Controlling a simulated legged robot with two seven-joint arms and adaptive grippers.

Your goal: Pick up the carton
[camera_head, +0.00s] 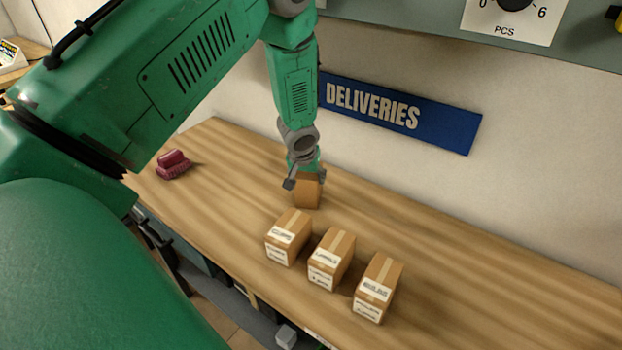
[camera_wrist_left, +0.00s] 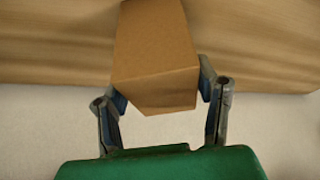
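A plain brown carton (camera_head: 307,194) stands on the wooden bench near the wall, behind the row of labelled cartons. My left gripper (camera_head: 305,180) is over it, with its fingers at the carton's sides. In the left wrist view the carton (camera_wrist_left: 155,55) lies between the two fingers (camera_wrist_left: 163,95). The right finger looks very close to the carton or touching it. The left finger's tip is partly behind the carton's edge, so I cannot tell whether both fingers press on it. My right gripper is not in view.
Three labelled cartons stand in a row nearer the front: left (camera_head: 288,237), middle (camera_head: 331,259) and right (camera_head: 378,288). A dark red brush (camera_head: 173,164) lies at the bench's left. A blue DELIVERIES sign (camera_head: 400,113) is on the wall behind. The bench (camera_head: 480,270) is clear at right.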

